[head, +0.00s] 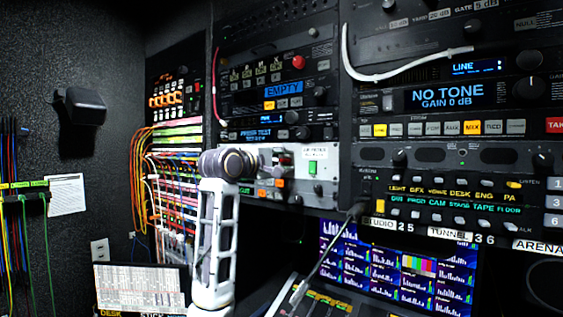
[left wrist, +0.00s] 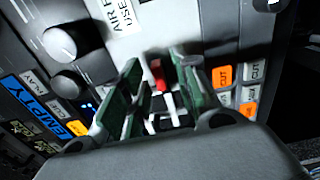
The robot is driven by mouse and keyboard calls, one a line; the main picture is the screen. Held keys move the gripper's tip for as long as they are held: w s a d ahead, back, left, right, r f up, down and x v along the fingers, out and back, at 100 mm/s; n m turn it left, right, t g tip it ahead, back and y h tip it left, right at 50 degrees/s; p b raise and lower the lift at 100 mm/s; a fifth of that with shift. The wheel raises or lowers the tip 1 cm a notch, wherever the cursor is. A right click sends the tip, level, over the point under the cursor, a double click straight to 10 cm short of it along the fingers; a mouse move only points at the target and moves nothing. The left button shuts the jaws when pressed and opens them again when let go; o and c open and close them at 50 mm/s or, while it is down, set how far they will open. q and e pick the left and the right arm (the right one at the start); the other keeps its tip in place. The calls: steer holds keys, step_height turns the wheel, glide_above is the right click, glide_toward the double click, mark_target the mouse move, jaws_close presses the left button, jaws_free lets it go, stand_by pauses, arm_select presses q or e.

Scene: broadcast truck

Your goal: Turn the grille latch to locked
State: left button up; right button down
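A pale panel (head: 321,153) with a small printed label and a green square sits in the rack, at the middle of the head view. My left gripper (head: 284,160) is right in front of its left part. In the left wrist view, a small red piece (left wrist: 157,73), possibly the grille latch, shows between the green-padded fingers of my left gripper (left wrist: 155,80). The fingers are apart, and I cannot tell whether they touch it. The latch's shape and position are mostly hidden by the gripper. My right gripper is not in view.
Rack units with knobs and buttons surround the panel, including a blue EMPTY display (head: 284,88) above. A white cable (head: 400,70) hangs at upper right. Patch cords (head: 150,180) hang at left. A monitor (head: 400,265) stands below right.

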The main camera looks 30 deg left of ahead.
arm_select(q)
steer(key=shift+s, duration=0.15)
steer(key=s+a, duration=0.1)
steer(key=s, duration=1)
steer(key=shift+s+a, duration=0.3)
stand_by(0.4)
